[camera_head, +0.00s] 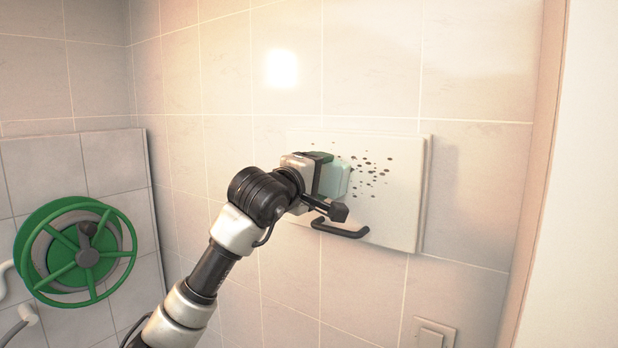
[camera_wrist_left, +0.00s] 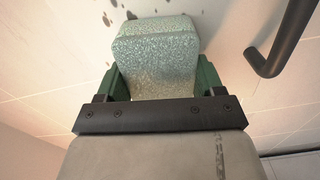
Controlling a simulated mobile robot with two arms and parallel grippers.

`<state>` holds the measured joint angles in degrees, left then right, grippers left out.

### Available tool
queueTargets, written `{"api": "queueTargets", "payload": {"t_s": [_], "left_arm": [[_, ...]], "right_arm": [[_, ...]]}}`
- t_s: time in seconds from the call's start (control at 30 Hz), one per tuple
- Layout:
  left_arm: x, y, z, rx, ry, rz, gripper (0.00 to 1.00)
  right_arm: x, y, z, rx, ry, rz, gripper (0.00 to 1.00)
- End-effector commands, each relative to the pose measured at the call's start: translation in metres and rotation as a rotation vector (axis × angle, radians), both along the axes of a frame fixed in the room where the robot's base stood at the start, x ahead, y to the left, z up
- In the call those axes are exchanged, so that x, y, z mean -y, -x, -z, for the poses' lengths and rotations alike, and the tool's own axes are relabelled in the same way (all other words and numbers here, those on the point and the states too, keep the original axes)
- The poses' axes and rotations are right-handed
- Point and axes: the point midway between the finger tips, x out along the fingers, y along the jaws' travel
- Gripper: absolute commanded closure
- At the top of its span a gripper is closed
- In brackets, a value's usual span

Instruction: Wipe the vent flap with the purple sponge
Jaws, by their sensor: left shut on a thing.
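The vent flap (camera_head: 395,215) is a pale cream panel on the tiled wall, with a black bar handle (camera_head: 340,230) at its lower edge. Dark specks (camera_head: 372,170) are spread over its upper middle. My left gripper (camera_head: 326,176) is in front of the flap's left part, shut on a sponge (camera_head: 340,182). The sponge looks pale green, not purple, and also shows between the green fingers in the left wrist view (camera_wrist_left: 158,55). It is just left of the specks; I cannot tell if it touches the flap. My right gripper is out of view.
A green hose reel (camera_head: 62,232) is mounted on the wall at the left. A light switch (camera_head: 433,333) is below the flap at the lower right. A wall edge (camera_head: 540,150) stands to the right. The tiled wall around the flap is otherwise clear.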

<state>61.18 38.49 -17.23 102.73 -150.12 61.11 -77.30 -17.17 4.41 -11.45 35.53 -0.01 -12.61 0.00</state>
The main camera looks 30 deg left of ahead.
Motion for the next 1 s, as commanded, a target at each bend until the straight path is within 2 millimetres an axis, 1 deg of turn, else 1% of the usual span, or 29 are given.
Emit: {"api": "queueTargets", "payload": {"t_s": [0.23, 0.5, 0.77, 1.0], "left_arm": [[0.009, 0.001, 0.000, 0.001, -0.001, 0.000, 0.54], [0.032, 0.003, 0.000, 0.001, 0.000, 0.002, 0.54], [0.041, 0.003, 0.000, 0.001, 0.000, 0.000, 0.54], [0.061, 0.005, 0.000, 0.002, 0.000, 0.001, 0.54]], "right_arm": [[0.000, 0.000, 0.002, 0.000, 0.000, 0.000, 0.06], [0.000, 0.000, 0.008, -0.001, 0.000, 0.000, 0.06], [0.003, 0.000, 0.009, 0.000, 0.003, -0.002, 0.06], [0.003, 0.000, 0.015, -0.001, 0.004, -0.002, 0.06]]}}
